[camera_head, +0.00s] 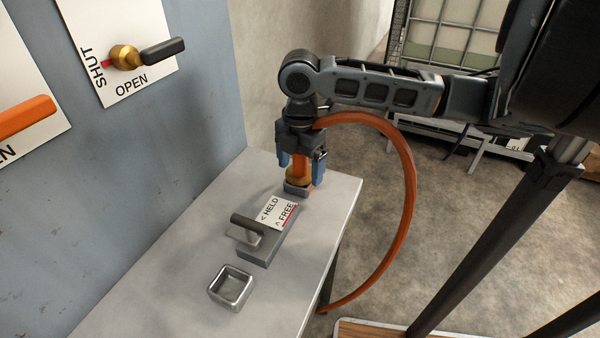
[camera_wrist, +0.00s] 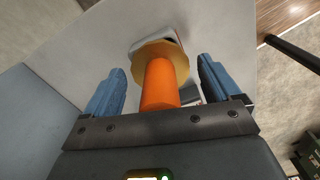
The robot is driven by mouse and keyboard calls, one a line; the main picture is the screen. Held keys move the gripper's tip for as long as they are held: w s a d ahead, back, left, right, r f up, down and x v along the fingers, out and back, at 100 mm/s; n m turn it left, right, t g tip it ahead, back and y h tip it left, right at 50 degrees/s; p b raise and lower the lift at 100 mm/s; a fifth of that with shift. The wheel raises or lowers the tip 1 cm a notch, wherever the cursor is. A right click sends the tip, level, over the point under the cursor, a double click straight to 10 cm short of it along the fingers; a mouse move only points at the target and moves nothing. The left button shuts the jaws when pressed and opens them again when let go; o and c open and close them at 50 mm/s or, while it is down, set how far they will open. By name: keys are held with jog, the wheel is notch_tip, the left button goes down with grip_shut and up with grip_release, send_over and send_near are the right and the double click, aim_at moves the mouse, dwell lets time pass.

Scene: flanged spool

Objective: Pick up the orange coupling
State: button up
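The orange coupling (camera_head: 301,163) stands upright on the table, with a brass flange (camera_head: 299,182) at its lower end, in or on a grey square holder (camera_head: 291,188). My gripper (camera_head: 301,166) is above it, pointing down, with one blue finger on each side. In the wrist view the orange coupling (camera_wrist: 159,82) lies between the fingers of my gripper (camera_wrist: 161,66), with a clear gap on both sides. The gripper is open. The brass flange (camera_wrist: 172,54) lies at about the fingertips or beyond. The coupling's top is hidden by the gripper.
An orange hose (camera_head: 410,190) loops from near my gripper past the table's right edge. A lever block (camera_head: 258,250) with a HELD/FREE card (camera_head: 278,212) stands in front of the coupling. An empty square holder (camera_head: 231,287) sits nearer on the table (camera_head: 165,285). A blue-grey wall panel (camera_head: 150,150) stands left.

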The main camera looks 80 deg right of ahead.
jog(key=c, duration=0.9)
jog(key=shift+r, duration=0.15)
